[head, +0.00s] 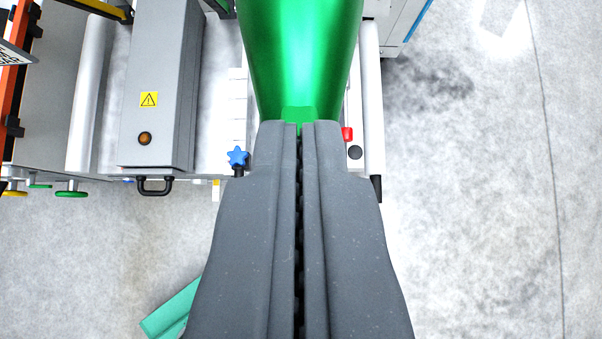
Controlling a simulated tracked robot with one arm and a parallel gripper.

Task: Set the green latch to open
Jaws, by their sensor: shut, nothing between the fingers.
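A large glossy green part (300,55), which looks like the green latch, fills the top middle of the head view. It narrows toward my fingertips and runs out of the top of the picture. My gripper (299,128) is shut and empty, pointing up the picture, with its tips right at the narrow lower end of the green part. I cannot tell whether they touch it. The fingers hide what lies under them, and no open or closed marking shows.
A grey box (160,85) with a warning label and black handle stands left. A blue star knob (237,157) is close left of my fingers; a red piece (347,134) is close right. A teal piece (172,312) lies lower left. The floor at right is clear.

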